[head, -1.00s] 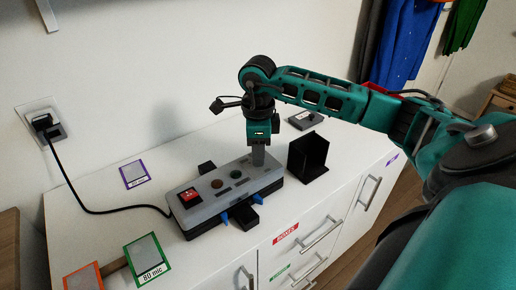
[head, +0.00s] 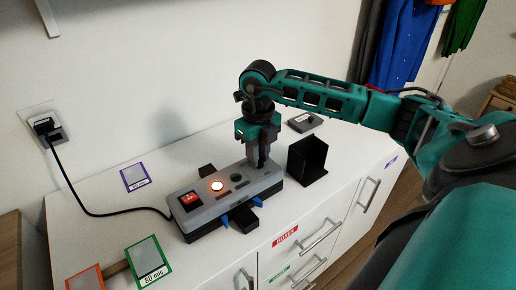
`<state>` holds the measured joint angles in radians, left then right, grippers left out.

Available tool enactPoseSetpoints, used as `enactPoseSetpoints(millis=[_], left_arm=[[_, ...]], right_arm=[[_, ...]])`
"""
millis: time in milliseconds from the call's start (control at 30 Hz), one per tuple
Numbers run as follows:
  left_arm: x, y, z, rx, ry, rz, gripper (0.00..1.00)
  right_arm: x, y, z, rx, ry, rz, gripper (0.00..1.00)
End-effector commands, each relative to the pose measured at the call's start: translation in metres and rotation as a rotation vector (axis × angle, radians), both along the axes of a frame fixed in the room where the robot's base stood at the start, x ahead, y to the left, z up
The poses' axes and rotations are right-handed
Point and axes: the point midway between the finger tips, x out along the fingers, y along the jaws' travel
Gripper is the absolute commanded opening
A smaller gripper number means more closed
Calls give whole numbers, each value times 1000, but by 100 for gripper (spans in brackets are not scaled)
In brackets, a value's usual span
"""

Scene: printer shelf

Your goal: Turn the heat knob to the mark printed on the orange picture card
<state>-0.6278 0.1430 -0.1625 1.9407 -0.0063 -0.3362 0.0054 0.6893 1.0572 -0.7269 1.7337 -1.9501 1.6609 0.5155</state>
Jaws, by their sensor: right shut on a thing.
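A grey laminator-like machine (head: 207,211) sits on the white cabinet top, with a red switch (head: 190,199) at its left end. The knob's setting cannot be read. The orange card (head: 84,278) is at the bottom left, partly cut off, and its printed mark is not readable. My left gripper is out of view.
A green card (head: 148,262) and a purple card (head: 136,176) lie to the left. A black cord runs to a wall socket (head: 45,125). A black open holder (head: 308,158) stands close right of my gripper, with a dark flat box (head: 305,122) behind.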

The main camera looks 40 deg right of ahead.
Motion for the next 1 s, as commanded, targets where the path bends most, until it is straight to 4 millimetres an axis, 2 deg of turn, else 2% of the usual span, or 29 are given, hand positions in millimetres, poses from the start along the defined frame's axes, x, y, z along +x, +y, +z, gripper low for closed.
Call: enactPoseSetpoints(millis=[1000], left_arm=[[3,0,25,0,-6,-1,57]], right_arm=[[-1,-3,2,-1,-2,-930,0]])
